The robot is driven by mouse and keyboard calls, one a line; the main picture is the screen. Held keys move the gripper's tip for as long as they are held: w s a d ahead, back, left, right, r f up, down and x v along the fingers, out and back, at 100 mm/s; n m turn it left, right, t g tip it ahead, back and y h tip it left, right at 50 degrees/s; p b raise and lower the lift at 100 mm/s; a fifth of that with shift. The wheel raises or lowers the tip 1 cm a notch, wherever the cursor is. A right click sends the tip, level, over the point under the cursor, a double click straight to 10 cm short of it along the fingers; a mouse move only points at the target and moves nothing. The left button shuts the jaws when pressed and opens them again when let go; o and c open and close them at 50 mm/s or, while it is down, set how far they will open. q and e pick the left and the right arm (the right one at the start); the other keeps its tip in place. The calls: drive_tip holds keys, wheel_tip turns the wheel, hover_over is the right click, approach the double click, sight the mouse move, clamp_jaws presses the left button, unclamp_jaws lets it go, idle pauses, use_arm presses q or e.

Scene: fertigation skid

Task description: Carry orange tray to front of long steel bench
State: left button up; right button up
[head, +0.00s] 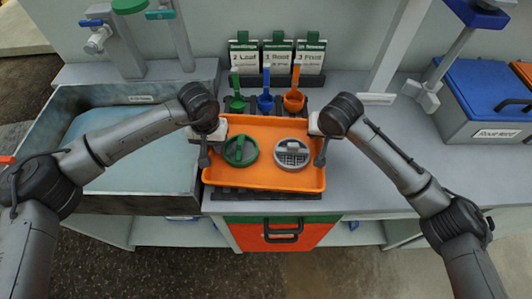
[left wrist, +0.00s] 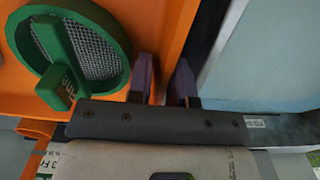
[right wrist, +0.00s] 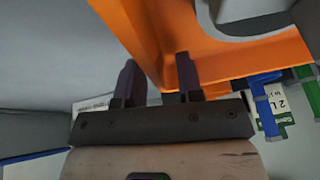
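The orange tray (head: 264,178) lies level on a dark slatted mat on the steel bench. It holds a green-rimmed strainer (head: 240,150) and a grey one (head: 292,153). My left gripper (head: 205,157) is at the tray's left wall. In the left wrist view its fingers (left wrist: 164,82) stand apart, one on each side of the orange wall (left wrist: 178,40). My right gripper (head: 321,157) is at the right wall. In the right wrist view its fingers (right wrist: 156,80) also stand apart around the wall (right wrist: 150,40), with a gap showing. The fingertips' contact is unclear.
Green, blue and orange scoops (head: 265,100) stand behind the tray, with label cards (head: 277,57) behind them. A sink basin (head: 140,150) is on the left. A blue-lidded box (head: 485,100) stands at the right. The bench right of the tray (head: 365,185) is clear.

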use_arm(q)
drive_tip(key=shift+c, duration=0.2)
use_arm(e)
drive_tip(key=shift+c, duration=0.2)
use_arm(q)
drive_tip(key=c, duration=0.3)
use_arm(e)
drive_tip(key=c, duration=0.3)
use_arm(q)
clamp_jaws()
use_arm(e)
clamp_jaws()
